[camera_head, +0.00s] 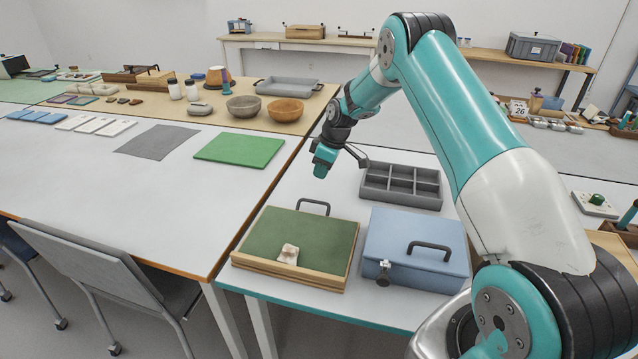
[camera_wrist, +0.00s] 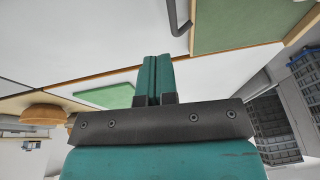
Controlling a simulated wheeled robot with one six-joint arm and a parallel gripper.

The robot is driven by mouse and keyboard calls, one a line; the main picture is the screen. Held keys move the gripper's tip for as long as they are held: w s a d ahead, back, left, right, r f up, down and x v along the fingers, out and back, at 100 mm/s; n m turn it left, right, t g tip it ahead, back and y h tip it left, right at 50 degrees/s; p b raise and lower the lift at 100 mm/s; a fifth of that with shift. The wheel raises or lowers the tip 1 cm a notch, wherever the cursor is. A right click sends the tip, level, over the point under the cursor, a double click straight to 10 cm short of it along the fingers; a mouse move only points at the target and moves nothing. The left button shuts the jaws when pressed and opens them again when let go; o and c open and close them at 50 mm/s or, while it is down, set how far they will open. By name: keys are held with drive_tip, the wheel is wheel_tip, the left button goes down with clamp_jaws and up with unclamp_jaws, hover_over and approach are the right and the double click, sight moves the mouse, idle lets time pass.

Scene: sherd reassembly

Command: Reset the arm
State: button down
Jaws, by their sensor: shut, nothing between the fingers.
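My gripper (camera_head: 323,162) hangs above the back part of the white table in the head view, its fingers pointing down. In the wrist view its two teal fingers (camera_wrist: 154,80) are pressed together with nothing between them. My arm reaches up and over from the lower right. A green-topped wooden board (camera_head: 297,245) with a dark handle lies below and in front of the gripper, and a small pale sherd (camera_head: 288,254) rests on it. The board also shows at the top right of the wrist view (camera_wrist: 235,22).
A blue case (camera_head: 415,250) with a handle stands right of the board. A grey compartment tray (camera_head: 401,186) sits behind it. On the left table lie a green mat (camera_head: 240,149) and a grey mat (camera_head: 157,142). Two bowls (camera_head: 280,110) stand behind. A chair (camera_head: 100,270) is in front.

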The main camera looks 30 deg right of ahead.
drive_tip(key=d+r, duration=0.3)
drive_tip(key=r, duration=0.3)
drive_tip(key=s+a+r, duration=0.7)
drive_tip(key=a, duration=0.3)
drive_tip(key=s+a+r, duration=0.6)
drive_tip(key=a+r, duration=0.1)
drive_tip(key=a, duration=0.2)
drive_tip(key=s+a+r+g, duration=0.1)
drive_tip(key=s+a, duration=0.3)
drive_tip(key=s, duration=0.9)
drive_tip(key=s+a+r+m+g+y, duration=0.1)
drive_tip(key=s+a, duration=0.4)
drive_tip(key=s, duration=0.8)
drive_tip(key=shift+s, duration=0.3)
